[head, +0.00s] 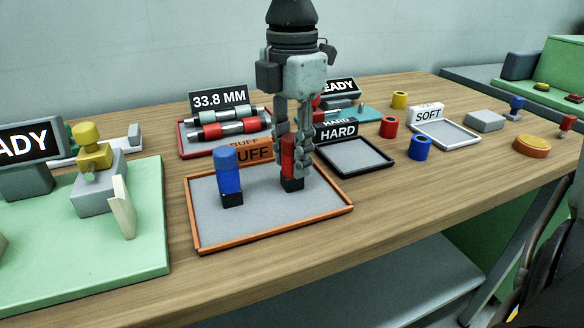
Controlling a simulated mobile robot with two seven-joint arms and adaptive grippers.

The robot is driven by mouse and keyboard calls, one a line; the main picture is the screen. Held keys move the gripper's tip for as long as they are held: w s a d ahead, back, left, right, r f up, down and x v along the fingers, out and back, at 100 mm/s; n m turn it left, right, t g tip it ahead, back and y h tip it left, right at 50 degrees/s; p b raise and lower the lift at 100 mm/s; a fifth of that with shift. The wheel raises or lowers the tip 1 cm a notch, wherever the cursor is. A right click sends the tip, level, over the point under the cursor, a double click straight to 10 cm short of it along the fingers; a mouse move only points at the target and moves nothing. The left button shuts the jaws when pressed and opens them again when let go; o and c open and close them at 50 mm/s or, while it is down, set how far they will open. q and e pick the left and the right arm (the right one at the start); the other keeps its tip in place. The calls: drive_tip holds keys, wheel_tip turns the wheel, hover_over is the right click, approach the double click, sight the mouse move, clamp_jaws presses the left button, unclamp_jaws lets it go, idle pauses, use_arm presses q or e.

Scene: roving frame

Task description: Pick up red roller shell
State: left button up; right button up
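A red roller shell (288,157) stands upright on a black base (291,184) inside the orange-rimmed tray (274,243) marked BUFF. My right gripper (291,172) points straight down over it, one finger on each side. The right finger hides part of the shell. I cannot tell whether the fingers press on it or leave a small gap. A blue shell (228,170) stands on a black base to the left in the same tray. My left gripper is not in view.
Behind are a red tray (185,152) holding rollers and a 33.8 MM display (219,98). To the right are the HARD tray (357,156), the SOFT tray (447,133), a red ring (389,127) and a blue ring (420,147). A green board (140,250) with a fixture lies left.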

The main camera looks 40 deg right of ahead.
clamp_jaws()
drive_tip(key=shift+r, duration=0.1)
